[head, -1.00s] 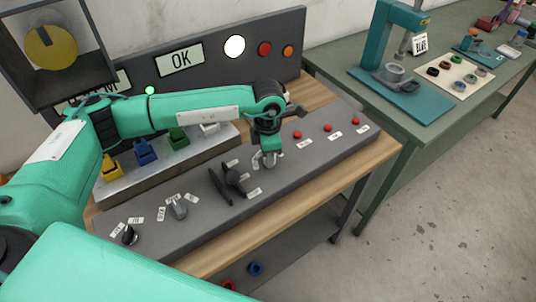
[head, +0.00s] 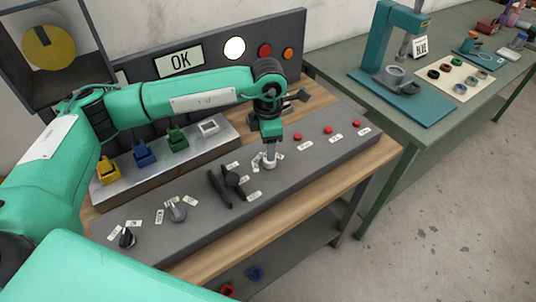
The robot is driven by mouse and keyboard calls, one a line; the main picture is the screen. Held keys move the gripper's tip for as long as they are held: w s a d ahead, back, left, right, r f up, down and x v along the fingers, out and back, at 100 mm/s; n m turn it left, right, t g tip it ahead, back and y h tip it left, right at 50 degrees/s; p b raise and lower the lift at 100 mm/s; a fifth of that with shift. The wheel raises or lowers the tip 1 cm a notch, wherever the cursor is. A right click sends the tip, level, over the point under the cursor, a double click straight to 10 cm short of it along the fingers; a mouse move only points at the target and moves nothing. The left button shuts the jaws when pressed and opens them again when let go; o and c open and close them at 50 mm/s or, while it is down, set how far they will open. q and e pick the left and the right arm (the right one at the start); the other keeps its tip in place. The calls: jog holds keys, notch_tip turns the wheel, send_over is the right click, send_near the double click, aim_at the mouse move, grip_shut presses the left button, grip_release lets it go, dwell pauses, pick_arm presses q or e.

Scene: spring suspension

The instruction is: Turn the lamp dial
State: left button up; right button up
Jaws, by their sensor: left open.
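A sloped grey control panel (head: 320,150) lies along the front of the wooden bench and carries several dials and switches with small white labels. My left gripper (head: 270,157) points down at the panel right of centre, with its fingertips at a small pale dial (head: 269,163). The jaws are open and largely cover that dial; I cannot tell whether they touch it. A black lever-like handle (head: 232,182), a grey dial (head: 177,212) and a small black knob (head: 127,238) sit further left. The label texts are too small to read. My right gripper is out of view.
Coloured blocks stand on a metal strip (head: 165,172) behind the control panel. Red buttons (head: 328,130) lie right of my gripper.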

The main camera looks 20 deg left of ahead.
pick_arm(q)
notch_tip(320, 180, up, 9)
jog(key=b, duration=0.1)
jog(key=shift+f, duration=0.2)
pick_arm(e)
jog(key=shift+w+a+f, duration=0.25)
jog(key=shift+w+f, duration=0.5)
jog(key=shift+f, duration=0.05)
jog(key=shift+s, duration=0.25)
